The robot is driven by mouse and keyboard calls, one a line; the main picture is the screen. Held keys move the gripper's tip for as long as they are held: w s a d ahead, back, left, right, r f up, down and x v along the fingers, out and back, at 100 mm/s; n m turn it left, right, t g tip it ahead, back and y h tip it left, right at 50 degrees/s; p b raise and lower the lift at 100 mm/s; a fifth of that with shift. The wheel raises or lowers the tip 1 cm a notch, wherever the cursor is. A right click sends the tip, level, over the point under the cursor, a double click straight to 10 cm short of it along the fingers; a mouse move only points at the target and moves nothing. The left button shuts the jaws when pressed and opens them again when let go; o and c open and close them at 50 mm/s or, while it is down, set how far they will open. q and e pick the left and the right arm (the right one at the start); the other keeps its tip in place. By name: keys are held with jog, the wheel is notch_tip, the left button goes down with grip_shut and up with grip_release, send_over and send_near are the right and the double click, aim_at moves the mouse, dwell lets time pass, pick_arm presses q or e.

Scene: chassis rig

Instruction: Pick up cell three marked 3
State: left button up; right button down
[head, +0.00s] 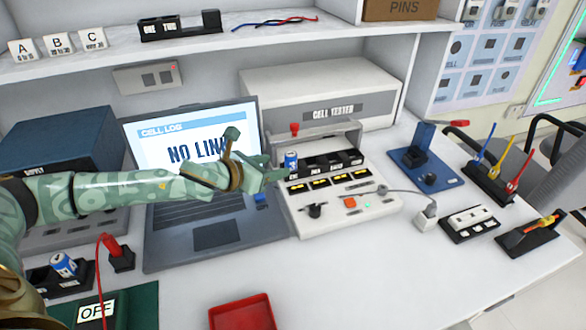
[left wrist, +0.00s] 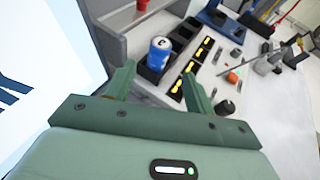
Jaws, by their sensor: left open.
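A blue cell (head: 291,160) with a pale top stands upright in the first slot of the cell tester's row of black bays (head: 330,162). In the left wrist view the same cell (left wrist: 159,55) stands just beyond my fingertips, roughly between them; the mark on its top is too small to read surely. My left gripper (head: 272,171) is open and empty, close to the left of this cell; its two green fingers (left wrist: 157,80) show apart in the left wrist view. Another blue and white cell (head: 64,264) leans in a black holder at the lower left. My right gripper is out of view.
The laptop (head: 213,237) stands behind and below my left arm.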

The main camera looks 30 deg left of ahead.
aim_at(286, 159)
pick_arm(q)
jog(key=shift+x, duration=1.15)
jog(key=b+x, duration=0.2)
jog(key=x, duration=0.1)
jog(key=b+x, duration=0.1)
jog(key=x, duration=0.1)
jog(key=shift+w+a+r, duration=0.1)
jog(key=shift+w+r, duration=0.1)
jog(key=shift+w, duration=0.2)
jog(key=shift+r, duration=0.15)
jog(key=c, duration=1)
jog(key=shift+c, duration=0.6)
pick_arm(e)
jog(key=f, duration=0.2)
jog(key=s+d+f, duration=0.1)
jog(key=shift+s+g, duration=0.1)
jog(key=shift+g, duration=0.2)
